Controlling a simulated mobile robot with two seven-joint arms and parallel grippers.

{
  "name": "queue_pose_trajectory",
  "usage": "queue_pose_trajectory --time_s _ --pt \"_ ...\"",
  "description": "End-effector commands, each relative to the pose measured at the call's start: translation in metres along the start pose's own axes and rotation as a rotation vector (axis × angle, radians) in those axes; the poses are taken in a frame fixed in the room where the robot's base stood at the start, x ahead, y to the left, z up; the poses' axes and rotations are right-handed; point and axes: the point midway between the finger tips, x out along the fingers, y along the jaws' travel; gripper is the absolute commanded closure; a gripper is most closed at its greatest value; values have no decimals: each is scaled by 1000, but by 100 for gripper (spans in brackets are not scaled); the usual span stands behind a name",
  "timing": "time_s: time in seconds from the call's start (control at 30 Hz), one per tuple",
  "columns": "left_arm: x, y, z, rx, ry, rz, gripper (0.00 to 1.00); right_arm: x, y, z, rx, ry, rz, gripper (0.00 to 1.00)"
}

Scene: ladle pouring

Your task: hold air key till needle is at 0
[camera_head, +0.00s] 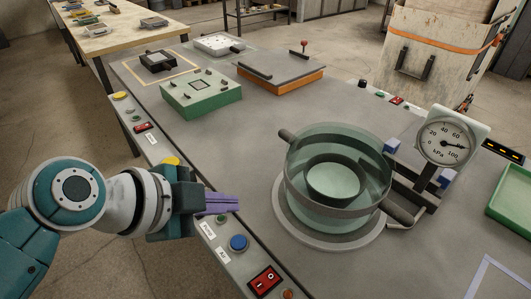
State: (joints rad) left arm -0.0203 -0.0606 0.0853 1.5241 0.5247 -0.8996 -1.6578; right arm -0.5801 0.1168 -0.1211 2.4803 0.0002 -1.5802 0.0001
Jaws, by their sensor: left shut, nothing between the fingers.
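My left gripper (222,203) comes in from the left with purple fingers shut and empty. Its fingertips are above the table's front panel, near a small green button (221,219). The round blue key (238,243) is just below and right of the fingertips, apart from them in the picture, beside a small label that seems to read AIR (222,255). The kPa gauge (447,138) stands at the right, and its dark needle points right, between the 60 and 100 marks. My right gripper is not in view.
A clear round chamber with an inner bowl (334,180) stands on a grey ring base in the middle. A red rocker switch (264,281) is farther down the panel. A green box (201,94) and an orange-based block (281,70) stand behind; a green tray (511,208) is at right.

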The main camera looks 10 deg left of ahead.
Motion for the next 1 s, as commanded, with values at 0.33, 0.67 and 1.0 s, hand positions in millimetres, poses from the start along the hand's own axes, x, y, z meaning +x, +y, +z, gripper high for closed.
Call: queue_pose_trajectory --time_s 0.33,0.67,1.0 --pt "35 26 25 -2 0 0 100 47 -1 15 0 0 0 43" --pt "57 42 41 2 0 1 100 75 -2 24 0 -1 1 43" --pt "56 41 41 0 0 1 100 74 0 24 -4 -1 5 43"
